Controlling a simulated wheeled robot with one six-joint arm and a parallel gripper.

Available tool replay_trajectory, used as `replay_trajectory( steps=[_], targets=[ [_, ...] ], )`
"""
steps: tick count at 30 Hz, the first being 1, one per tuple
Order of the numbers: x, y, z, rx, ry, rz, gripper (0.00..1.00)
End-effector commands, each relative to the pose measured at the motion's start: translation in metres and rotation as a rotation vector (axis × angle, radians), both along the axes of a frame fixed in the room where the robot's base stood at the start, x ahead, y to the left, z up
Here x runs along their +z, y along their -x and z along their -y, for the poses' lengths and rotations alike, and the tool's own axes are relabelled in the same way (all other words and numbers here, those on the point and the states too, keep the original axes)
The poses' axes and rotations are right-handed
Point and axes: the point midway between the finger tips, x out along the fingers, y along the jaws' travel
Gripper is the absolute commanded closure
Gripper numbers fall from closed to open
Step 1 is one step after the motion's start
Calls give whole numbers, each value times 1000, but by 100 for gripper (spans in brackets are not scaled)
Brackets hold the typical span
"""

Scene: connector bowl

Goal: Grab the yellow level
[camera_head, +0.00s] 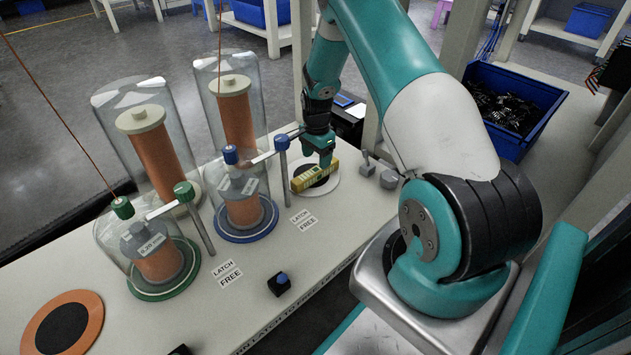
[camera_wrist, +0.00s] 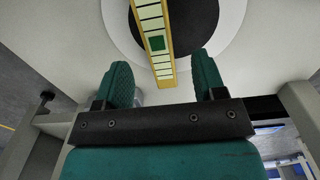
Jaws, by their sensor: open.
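The yellow level (camera_head: 315,173) is a bar with pale segments and a small green patch. It lies across the white ring with a dark centre on the bench in the head view. In the wrist view the level (camera_wrist: 154,38) extends from the top edge down to between my fingers. My gripper (camera_head: 321,155) is above the level in the head view. In the wrist view my gripper (camera_wrist: 163,80) is open, with one green finger on each side of the level's near end and a visible gap to both. I cannot tell its exact height above the level.
Glass cylinders with orange coils (camera_head: 153,150) stand left of my gripper, with a blue-knobbed post (camera_head: 284,172) close by. Grey blocks (camera_head: 389,178) sit just right of the level. A blue crate (camera_head: 538,92) of dark parts is at the right.

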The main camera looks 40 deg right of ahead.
Motion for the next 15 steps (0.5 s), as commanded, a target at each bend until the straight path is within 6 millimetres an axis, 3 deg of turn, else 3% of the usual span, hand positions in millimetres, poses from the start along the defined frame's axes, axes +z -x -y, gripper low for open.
replay_trajectory(
  steps=[7,15],
  targets=[
    [-16,0,-2,1,0,0,36],
    [-53,1,-6,1,-1,-1,36]
  ],
)
